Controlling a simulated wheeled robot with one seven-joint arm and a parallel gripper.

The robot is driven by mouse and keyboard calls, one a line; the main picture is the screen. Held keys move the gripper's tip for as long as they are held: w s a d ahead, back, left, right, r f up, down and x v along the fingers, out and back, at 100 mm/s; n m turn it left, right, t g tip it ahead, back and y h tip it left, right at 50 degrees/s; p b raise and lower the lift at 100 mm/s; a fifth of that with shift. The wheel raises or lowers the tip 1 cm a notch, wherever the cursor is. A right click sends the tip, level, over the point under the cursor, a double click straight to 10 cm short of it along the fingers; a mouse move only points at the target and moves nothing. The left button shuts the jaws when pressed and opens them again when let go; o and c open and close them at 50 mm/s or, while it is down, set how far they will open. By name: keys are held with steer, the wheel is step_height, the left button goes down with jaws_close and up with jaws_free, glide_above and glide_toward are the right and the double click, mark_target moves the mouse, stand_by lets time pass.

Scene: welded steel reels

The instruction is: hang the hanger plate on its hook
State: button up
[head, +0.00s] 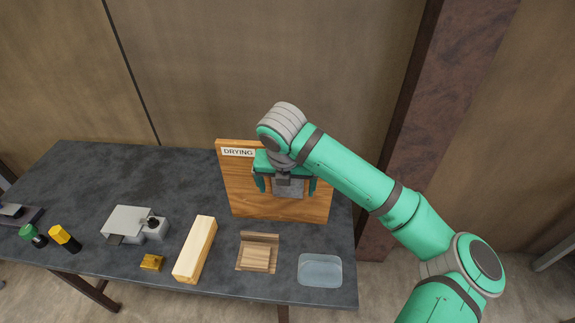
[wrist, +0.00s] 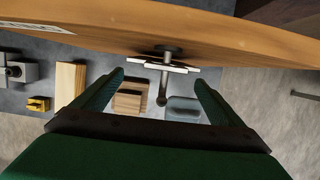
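The hanger plate (head: 288,189) is a grey plate in front of the upright wooden board marked DRYING (head: 235,190). In the wrist view the plate (wrist: 150,63) shows as a thin pale edge close to the board. The dark hook (wrist: 162,90) sticks out from the board and appears to pass through the plate; the exact contact is hard to see.
On the dark table (head: 110,175) stand a pale wood block (head: 195,250), a brown wooden block piece (head: 258,252), a clear tray (head: 320,270), a small yellow block (head: 151,262), a grey device (head: 128,222) and a yellow-black bottle (head: 65,238). A brown pillar (head: 430,110) rises at right.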

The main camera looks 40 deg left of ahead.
steer(key=shift+r, duration=0.1)
steer(key=v, duration=1)
steer(key=shift+r, duration=0.3)
steer(key=shift+s+d, duration=0.1)
